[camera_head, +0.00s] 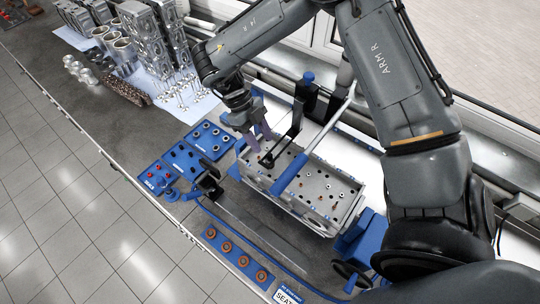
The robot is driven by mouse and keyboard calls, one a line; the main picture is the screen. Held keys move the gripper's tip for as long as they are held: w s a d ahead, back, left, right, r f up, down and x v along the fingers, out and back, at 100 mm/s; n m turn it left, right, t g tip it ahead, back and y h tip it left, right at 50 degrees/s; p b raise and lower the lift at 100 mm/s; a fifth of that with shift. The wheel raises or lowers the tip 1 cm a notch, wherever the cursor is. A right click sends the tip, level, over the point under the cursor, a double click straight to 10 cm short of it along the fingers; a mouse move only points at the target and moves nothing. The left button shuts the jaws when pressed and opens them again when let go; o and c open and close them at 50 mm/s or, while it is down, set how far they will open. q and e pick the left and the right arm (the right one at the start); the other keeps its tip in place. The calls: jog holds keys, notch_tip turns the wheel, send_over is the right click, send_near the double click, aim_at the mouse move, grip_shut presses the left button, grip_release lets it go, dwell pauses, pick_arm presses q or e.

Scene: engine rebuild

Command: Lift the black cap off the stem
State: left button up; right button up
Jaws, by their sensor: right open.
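My right gripper (257,138) reaches down from the upper left over the near-left end of a grey metal cylinder head (325,190). Its fingers are apart, with nothing seen between them. A small black piece (267,161) sits on the head's top just below the fingertips and looks like the black cap. It joins the lower end of a thin dark arm, and the stem under it is too small to make out. I cannot tell whether a fingertip touches it. My left gripper is not in view.
A blue-handled bar (290,173) crosses the head, with a black upright (306,95) behind it. Blue trays with small parts (184,158) lie left of the head. A blue strip with orange rings (226,246) lies in front. Metal engine parts (124,52) stand at the back left.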

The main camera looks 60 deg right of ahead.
aim_at(270, 155)
jog(key=shift+p+x, duration=0.7)
jog(key=shift+x, duration=1.85)
jog(key=shift+d, duration=0.1)
jog(key=shift+c, duration=0.3)
grip_shut()
